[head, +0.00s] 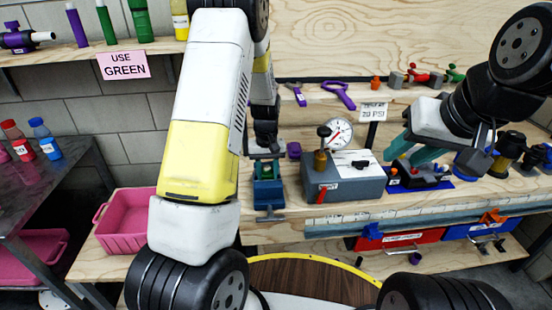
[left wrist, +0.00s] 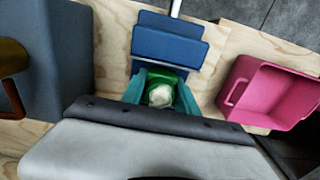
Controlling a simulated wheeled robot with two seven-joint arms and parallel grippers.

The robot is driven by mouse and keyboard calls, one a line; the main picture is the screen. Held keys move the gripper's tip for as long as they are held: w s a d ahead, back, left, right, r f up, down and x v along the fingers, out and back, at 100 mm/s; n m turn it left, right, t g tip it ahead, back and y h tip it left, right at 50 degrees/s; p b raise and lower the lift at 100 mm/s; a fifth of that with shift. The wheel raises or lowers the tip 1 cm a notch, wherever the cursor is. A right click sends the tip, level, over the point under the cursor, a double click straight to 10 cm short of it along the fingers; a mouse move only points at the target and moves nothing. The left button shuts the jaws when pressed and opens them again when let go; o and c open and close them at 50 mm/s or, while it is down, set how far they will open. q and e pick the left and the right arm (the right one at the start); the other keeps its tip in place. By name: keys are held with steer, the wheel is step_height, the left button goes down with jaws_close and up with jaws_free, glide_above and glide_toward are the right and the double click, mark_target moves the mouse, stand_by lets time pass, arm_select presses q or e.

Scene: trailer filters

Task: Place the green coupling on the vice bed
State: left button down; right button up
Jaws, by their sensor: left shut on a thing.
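The green coupling (left wrist: 163,92) shows in the left wrist view as a green ring with a pale, whitish middle. My left gripper (left wrist: 161,88) is shut on it, with a teal finger on each side. The blue vice (left wrist: 168,48) is right beside the fingertips in that view. In the head view the vice (head: 268,196) stands at the bench front, and my left gripper (head: 265,158) is directly over it. I cannot tell whether the coupling touches the vice bed. My right gripper (head: 408,152) is at the right, its teal fingers apart and seemingly empty.
A grey gauge box (head: 345,182) stands close right of the vice. A pink bin (head: 122,235) is to the left. A "USE GREEN" sign (head: 124,65) hangs below a shelf of coloured bottles and tubes. Small fittings stand on the bench near my right gripper.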

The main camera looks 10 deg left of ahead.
mark_target(267, 168)
arm_select(q)
steer(key=shift+f, duration=0.65)
stand_by(0.3)
steer(key=c, duration=0.9)
jaws_free()
steer(key=shift+o, duration=0.2)
steer(key=shift+r, duration=3.95)
